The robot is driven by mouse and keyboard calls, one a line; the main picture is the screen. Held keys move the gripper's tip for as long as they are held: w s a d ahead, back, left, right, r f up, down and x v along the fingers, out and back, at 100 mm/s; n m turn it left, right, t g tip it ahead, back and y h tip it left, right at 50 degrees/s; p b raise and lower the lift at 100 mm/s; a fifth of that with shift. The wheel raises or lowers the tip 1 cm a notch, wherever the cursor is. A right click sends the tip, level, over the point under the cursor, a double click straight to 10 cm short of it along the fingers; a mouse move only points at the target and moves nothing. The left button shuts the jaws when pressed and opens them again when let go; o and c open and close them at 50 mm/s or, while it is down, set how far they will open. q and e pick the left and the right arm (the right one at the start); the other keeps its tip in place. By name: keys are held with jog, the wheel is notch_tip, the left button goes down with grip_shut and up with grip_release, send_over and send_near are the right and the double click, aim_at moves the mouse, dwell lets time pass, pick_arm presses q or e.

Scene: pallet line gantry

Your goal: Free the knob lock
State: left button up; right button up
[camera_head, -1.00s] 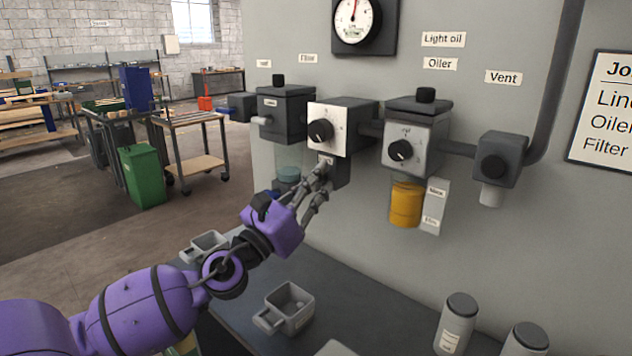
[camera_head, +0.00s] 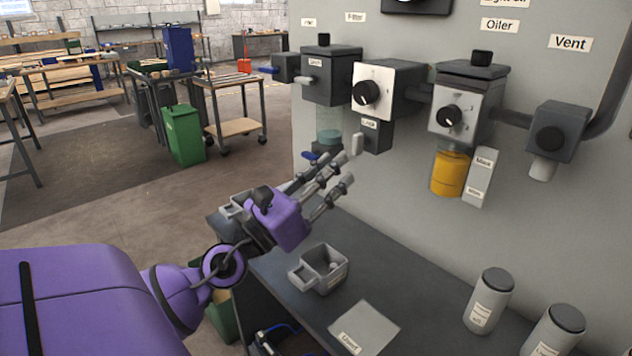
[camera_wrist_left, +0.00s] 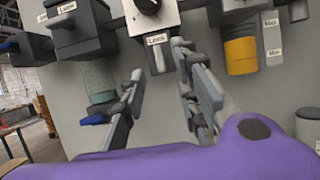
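The knob lock (camera_head: 376,137) is a dark grey block with a "Lock" label, under the white-faced regulator (camera_head: 392,87) with its black knob (camera_head: 366,93). A pale lever (camera_head: 357,144) hangs at the front of the lock; it also shows in the wrist view (camera_wrist_left: 159,61), pointing down and slightly tilted. My left gripper (camera_head: 338,172) is just below and in front of the lock. In the wrist view its fingers (camera_wrist_left: 160,82) are spread, with nothing between them, and the lever is beyond the gap. I cannot tell if any finger touches it. My right gripper is out of view.
Left of the regulator is a filter with a clear bowl (camera_head: 329,125); right are the oiler's amber bowl (camera_head: 450,173) and the vent unit (camera_head: 557,131). Below, the bench (camera_head: 290,275) holds a grey bin (camera_head: 330,281), a flat plate (camera_head: 366,328) and two canisters.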

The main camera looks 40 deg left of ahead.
pick_arm(q)
jog(key=shift+v, duration=1.85)
